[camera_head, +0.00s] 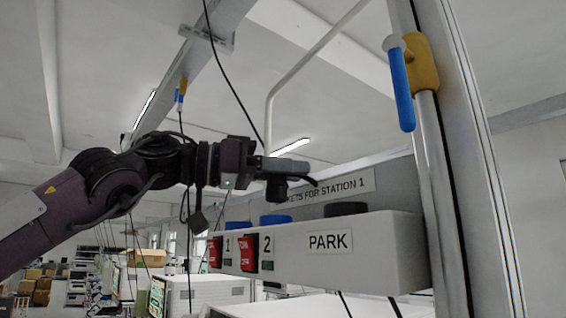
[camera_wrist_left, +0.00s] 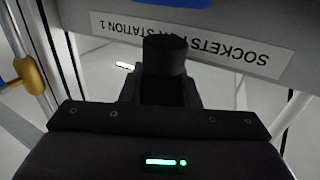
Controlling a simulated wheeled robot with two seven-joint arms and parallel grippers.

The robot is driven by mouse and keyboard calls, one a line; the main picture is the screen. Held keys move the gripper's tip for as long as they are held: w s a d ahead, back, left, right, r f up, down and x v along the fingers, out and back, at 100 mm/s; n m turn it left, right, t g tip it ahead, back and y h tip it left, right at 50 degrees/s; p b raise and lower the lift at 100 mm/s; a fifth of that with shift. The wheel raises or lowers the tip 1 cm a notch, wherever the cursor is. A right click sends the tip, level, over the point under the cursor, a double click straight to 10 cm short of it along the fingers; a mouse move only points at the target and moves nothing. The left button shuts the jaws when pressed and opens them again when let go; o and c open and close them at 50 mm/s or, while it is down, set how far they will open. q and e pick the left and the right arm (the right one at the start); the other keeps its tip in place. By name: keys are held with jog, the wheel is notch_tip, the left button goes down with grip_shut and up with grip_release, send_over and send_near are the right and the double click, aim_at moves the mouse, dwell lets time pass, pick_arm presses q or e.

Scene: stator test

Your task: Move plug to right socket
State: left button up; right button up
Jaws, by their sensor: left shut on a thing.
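My left gripper (camera_head: 286,166) comes in from the left in the head view and is shut on a black plug (camera_head: 277,189). The plug hangs below the fingers, apart from the shelf, above the blue socket (camera_head: 275,219) by label 2. A second blue socket (camera_head: 238,225) is by label 1, to its left. A black round socket (camera_head: 346,209) sits above the PARK label. The left wrist view shows the plug (camera_wrist_left: 165,55) at the gripper, with part of a blue socket (camera_wrist_left: 183,3) at the top edge. My right gripper is not in view.
The grey socket shelf (camera_head: 390,258) carries red switches (camera_head: 248,254) on its front. A sign (camera_head: 335,187) stands behind. A metal post with a blue and yellow handle (camera_head: 402,90) rises at the right. A thin black cable (camera_head: 232,72) hangs from above.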

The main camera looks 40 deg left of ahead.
aim_at(286, 189)
pick_arm(q)
jog(key=shift+a+f, duration=0.1)
jog(key=shift+f, duration=0.45)
jog(key=shift+f+b, duration=0.45)
jog(key=shift+f, duration=0.8)
dwell(0.9)
jog(key=o, duration=1)
jog(key=shift+o, duration=0.2)
